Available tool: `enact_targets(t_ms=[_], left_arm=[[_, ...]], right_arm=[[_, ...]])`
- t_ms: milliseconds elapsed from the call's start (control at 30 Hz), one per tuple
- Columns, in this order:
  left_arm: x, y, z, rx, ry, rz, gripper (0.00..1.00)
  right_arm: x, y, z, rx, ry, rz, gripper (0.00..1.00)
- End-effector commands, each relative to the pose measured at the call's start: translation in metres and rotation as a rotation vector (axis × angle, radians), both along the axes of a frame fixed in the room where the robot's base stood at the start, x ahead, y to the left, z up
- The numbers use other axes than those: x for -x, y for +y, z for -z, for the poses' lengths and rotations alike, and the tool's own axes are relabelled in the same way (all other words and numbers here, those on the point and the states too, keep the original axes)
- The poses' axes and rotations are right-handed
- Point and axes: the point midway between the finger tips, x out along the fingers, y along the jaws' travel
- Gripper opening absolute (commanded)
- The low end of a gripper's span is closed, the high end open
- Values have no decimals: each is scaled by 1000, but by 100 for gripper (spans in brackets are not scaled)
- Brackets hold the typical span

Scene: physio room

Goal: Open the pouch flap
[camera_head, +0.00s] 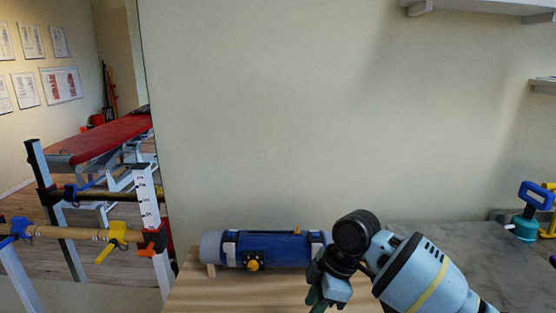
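A blue, roll-shaped pouch (275,243) lies lengthwise on a light wooden table top. It has a grey left end, dark bands, a yellow knob on its front and a small orange tab on top near the right. I cannot make out a separate raised flap. My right gripper (322,298) hangs in front of the pouch's right end and hides part of it. Its fingers point down and run toward the bottom edge of the picture. I cannot tell whether they are open, or whether they touch anything. My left gripper is not in view.
The bare wooden table top (205,294) shows in front of the pouch. A grey counter (425,236) at the right bears a teal and blue kettlebell-like object (527,225). Parallel bars (85,233) with coloured clamps and a red treatment bed (105,137) show at left. Shelves hang at upper right.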

Motion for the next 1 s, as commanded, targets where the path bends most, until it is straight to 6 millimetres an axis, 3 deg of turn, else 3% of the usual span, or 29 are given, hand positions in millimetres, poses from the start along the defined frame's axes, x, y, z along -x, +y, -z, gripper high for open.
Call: enact_targets(t_ms=[1000], left_arm=[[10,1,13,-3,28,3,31]], right_arm=[[0,0,41,0,2,0,29]])
